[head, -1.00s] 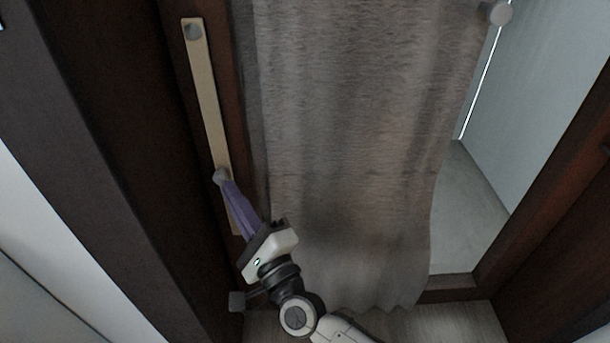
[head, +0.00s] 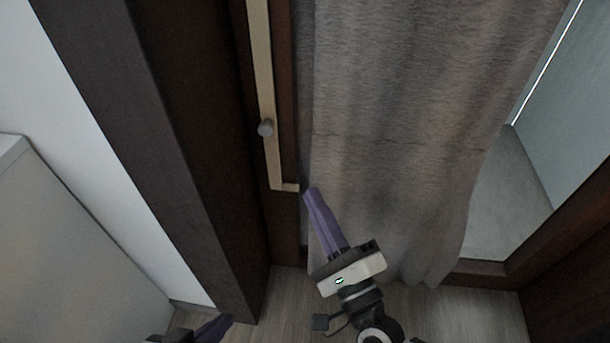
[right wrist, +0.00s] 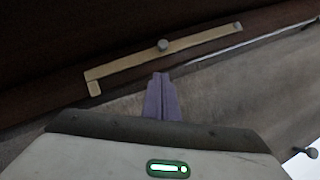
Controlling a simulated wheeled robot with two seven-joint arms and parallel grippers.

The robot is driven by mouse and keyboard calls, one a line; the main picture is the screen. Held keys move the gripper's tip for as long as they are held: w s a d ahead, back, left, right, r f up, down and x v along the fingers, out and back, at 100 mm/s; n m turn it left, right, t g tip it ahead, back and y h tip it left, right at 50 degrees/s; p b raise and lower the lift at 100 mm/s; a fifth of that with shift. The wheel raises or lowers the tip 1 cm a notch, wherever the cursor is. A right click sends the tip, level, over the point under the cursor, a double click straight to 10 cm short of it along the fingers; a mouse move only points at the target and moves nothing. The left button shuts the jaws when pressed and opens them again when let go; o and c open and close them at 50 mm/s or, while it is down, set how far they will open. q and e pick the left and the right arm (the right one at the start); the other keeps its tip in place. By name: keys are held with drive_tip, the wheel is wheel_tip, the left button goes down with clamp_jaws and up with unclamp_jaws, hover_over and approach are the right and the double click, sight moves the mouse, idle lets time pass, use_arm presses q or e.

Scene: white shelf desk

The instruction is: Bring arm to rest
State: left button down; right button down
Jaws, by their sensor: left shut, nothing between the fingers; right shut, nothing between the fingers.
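My right gripper (head: 312,194) is shut and empty, its purple fingers together in front of the grey curtain (head: 400,110). In the head view its tips are just right of the lower end of a beige bar (head: 265,80) with a grey knob (head: 266,128). In the right wrist view the shut fingers (right wrist: 161,80) point toward the bar (right wrist: 120,70), and its knob (right wrist: 162,45) is beyond the tips. A gap shows between tips and bar there. My left gripper (head: 222,324) is shut at the bottom edge of the head view, mostly cut off, with nothing seen in it.
A dark wooden post (head: 160,130) stands left of the bar. A white cabinet-like block (head: 70,250) is at the lower left. A wood floor (head: 275,300) shows below the curtain. A dark frame (head: 560,220) borders the opening at the right.

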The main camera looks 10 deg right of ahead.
use_arm(q)
drive_tip(key=shift+f, duration=0.1)
use_arm(e)
drive_tip(key=shift+s, duration=0.2)
